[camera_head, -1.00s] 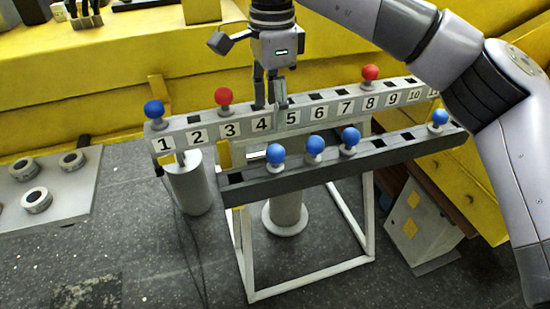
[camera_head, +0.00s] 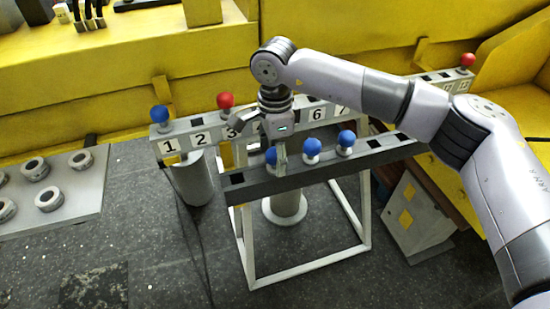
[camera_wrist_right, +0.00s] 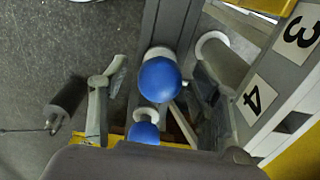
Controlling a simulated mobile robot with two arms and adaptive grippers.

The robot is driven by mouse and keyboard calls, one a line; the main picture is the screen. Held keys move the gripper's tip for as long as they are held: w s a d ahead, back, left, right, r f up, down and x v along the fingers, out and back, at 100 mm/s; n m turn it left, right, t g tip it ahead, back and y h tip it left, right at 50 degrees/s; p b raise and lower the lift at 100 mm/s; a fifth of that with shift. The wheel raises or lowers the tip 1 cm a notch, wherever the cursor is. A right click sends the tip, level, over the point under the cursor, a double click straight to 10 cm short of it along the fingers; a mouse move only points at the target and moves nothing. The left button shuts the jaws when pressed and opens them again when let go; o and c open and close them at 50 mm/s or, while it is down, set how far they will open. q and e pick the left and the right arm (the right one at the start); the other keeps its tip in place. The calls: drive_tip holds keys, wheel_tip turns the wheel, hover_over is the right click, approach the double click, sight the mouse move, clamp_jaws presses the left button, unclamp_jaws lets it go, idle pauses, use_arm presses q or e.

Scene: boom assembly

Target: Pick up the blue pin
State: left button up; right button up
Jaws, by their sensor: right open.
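The front rail (camera_head: 245,187) holds a row of blue ball-headed pins. The leftmost blue pin (camera_head: 271,156) is partly hidden by my right gripper (camera_head: 279,153). In the right wrist view this pin (camera_wrist_right: 159,78) stands upright between the two spread fingers of the right gripper (camera_wrist_right: 155,95), with gaps on both sides. A second blue pin (camera_head: 312,148) and a third blue pin (camera_head: 345,140) stand to its right. The second pin also shows lower in the right wrist view (camera_wrist_right: 143,133). Another blue pin (camera_head: 160,113) stands at slot 1 of the back rail. My left gripper is out of view.
The numbered back rail (camera_head: 186,144) runs close behind the front rail and carries a red pin (camera_head: 225,101) and another far right (camera_head: 467,60). A white frame (camera_head: 310,275) supports the rails. A grey plate with rings (camera_head: 75,215) lies left.

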clamp_jaws()
idle(0.8)
